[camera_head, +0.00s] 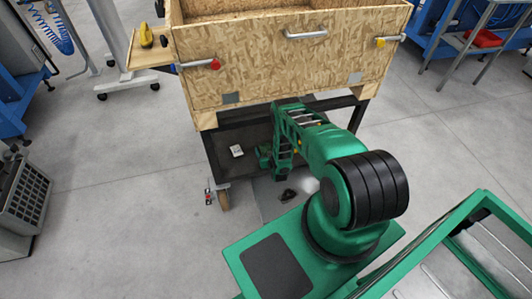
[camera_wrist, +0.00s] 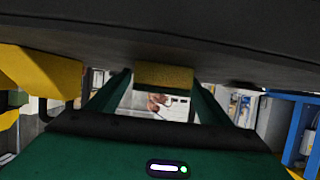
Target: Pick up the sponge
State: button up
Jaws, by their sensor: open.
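The sponge (camera_wrist: 164,74) shows in the wrist view as a yellow-brown, rough-textured block. It lies against the edge of a dark surface (camera_wrist: 150,35) that fills the top of the picture. My gripper (camera_wrist: 162,86) is open, with one dark green finger on each side of the sponge in the picture. Gaps beside the block are hard to judge, and I cannot tell whether the fingers touch it. In the head view my gripper (camera_head: 264,156) is low, at the cart's lower shelf (camera_head: 228,140), mostly hidden by its own wrist. I cannot make out the sponge there.
A wooden crate (camera_head: 270,62) sits on the cart, above my gripper. A small white item (camera_head: 236,151) lies on the lower shelf. A side board (camera_head: 148,54) holds a yellow tool (camera_head: 146,36). A caster (camera_head: 224,201) stands at the front left.

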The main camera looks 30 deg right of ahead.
jog(key=c, duration=1.2)
jog(key=shift+r, duration=0.1)
